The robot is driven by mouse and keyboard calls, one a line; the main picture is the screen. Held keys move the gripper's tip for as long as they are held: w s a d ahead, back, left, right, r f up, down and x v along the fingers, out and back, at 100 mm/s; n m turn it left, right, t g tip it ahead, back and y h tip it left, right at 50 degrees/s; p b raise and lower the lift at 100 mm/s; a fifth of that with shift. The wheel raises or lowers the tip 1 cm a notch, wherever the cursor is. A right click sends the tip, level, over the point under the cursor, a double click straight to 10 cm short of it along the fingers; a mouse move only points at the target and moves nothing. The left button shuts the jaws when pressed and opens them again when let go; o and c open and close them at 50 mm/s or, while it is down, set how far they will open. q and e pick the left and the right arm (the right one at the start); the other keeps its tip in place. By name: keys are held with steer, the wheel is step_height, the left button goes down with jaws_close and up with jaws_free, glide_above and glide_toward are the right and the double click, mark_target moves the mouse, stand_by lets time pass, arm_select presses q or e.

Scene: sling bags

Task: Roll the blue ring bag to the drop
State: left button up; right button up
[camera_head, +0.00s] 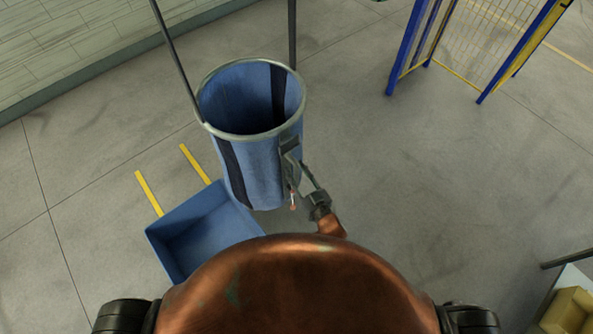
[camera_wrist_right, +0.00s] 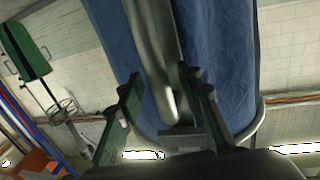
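The blue ring bag (camera_head: 265,165) is a tall blue sack with dark vertical bands and an open grey ring at its top; it hangs upright from dark straps or rods. My right gripper (camera_head: 292,178) is at its right side, by a grey handle-like piece. In the right wrist view, my right gripper (camera_wrist_right: 163,85) has one finger on each side of a grey bar (camera_wrist_right: 160,55) in front of the blue cloth (camera_wrist_right: 215,50). Whether the fingers press on the bar is unclear. My left gripper is out of view.
A blue open bin (camera_head: 185,225) stands on the floor just below and left of the bag. A blue and yellow mesh fence (camera_head: 470,55) stands at the upper right. The floor right of the bag is clear.

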steer(key=v, duration=1.2)
